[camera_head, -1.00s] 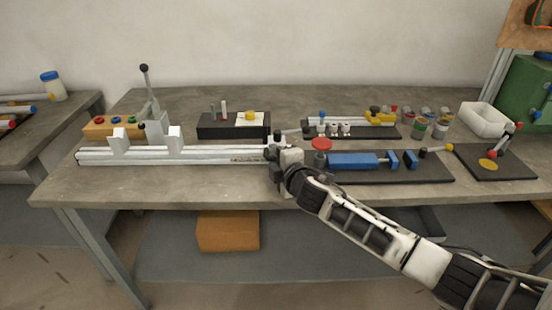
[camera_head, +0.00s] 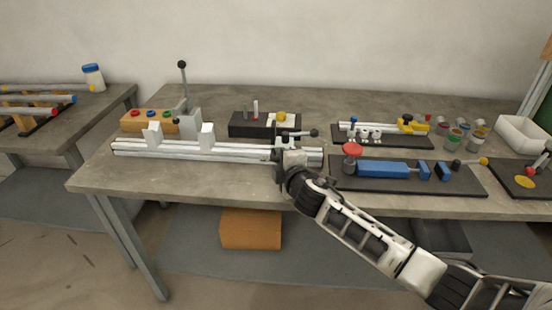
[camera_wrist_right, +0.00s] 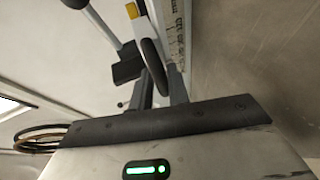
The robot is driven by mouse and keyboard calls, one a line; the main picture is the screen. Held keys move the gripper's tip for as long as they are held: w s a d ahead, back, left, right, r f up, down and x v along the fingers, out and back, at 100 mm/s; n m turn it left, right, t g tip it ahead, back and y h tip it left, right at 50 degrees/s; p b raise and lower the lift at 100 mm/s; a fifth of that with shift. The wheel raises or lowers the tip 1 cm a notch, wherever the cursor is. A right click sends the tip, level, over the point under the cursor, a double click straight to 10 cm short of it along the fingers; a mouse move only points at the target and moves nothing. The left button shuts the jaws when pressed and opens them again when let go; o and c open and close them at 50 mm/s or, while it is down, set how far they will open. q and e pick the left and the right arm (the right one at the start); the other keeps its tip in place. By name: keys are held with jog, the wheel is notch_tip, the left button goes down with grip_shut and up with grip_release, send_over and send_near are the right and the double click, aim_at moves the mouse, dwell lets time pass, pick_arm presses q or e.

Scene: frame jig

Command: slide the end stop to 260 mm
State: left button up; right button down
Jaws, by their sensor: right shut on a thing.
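The end stop (camera_head: 284,140), with a dark clamp lever (camera_head: 303,133), sits on the right part of the pale aluminium rail (camera_head: 155,150). My right gripper (camera_head: 284,158) is at the rail's front side, shut on the end stop and hiding much of it. In the right wrist view, the fingers (camera_wrist_right: 159,88) close about a dark rounded part (camera_wrist_right: 151,65) of the stop. A scale with numbers (camera_wrist_right: 179,30) runs along the rail beside it; the reading is too unclear to tell. My left gripper is not in view.
A black board with a blue clamp (camera_head: 382,169) lies close right of the rail. A black block (camera_head: 250,125) stands behind the rail.

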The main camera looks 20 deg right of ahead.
jog(key=shift+s+f, duration=0.15)
jog(key=shift+f, duration=0.25)
jog(key=c, duration=1.5)
grip_release()
jog(key=shift+o, duration=0.2)
jog(key=shift+r, duration=0.1)
jog(key=shift+r, duration=0.1)
jog(key=v, duration=1.6)
jog(key=shift+a, duration=0.1)
jog(key=s+a+f+m+g+y, duration=0.1)
jog(key=s+a+f+m+g, duration=0.1)
jog(key=s+a+f+m, duration=0.2)
jog(key=s+a+f+m+g+y, duration=0.2)
jog(key=s+a+f+m+g, duration=0.1)
jog(key=s+f+m, duration=0.7)
notch_tip(320, 180, down, 2)
jog(key=s+a, duration=0.1)
jog(key=s, duration=0.2)
jog(key=shift+f+y, duration=0.2)
jog(key=shift+y, duration=0.1)
